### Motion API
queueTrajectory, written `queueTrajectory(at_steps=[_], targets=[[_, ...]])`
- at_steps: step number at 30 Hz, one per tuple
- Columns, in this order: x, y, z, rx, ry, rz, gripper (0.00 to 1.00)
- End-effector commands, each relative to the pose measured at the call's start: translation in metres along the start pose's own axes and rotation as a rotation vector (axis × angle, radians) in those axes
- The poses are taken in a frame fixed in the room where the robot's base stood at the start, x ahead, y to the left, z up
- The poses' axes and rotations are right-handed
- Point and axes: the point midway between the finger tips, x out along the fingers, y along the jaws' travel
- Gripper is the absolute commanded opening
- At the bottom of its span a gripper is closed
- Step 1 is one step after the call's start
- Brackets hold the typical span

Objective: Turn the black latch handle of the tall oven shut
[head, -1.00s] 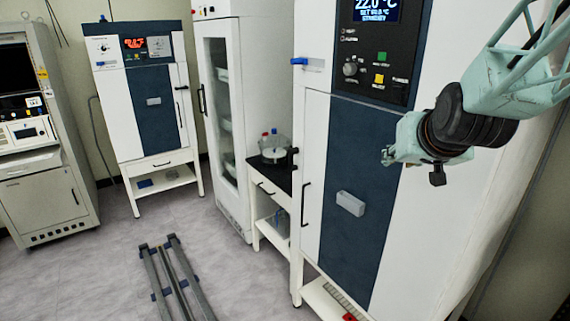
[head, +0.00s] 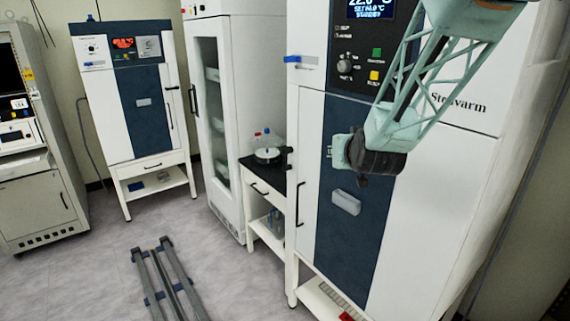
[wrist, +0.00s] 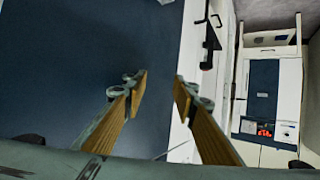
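The tall oven (head: 455,160) is the white cabinet with a dark blue door panel at the right of the head view. Its black latch handle (head: 287,152) sticks out at the door's left edge; it appears as a black part on the white edge in the wrist view (wrist: 208,45). My gripper (head: 331,152) is in front of the blue panel, to the right of the latch and at about its height. In the wrist view its two tan-padded fingers (wrist: 160,82) are apart with nothing between them. The latch lies beyond the right fingertip, not touched.
A black vertical bar handle (head: 300,204) and a grey block (head: 346,203) are on the oven front. A side table (head: 262,190) with glassware and a glass-door cabinet (head: 243,110) stand to the left. Grey rails (head: 165,280) lie on the open floor.

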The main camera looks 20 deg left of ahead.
Motion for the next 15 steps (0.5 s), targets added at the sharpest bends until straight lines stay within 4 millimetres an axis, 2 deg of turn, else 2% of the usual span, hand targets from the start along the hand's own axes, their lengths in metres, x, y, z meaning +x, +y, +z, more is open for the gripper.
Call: queueTrajectory(at_steps=[15], targets=[[0.062, -0.049, 0.017, -0.006, 0.11, -0.023, 0.26]])
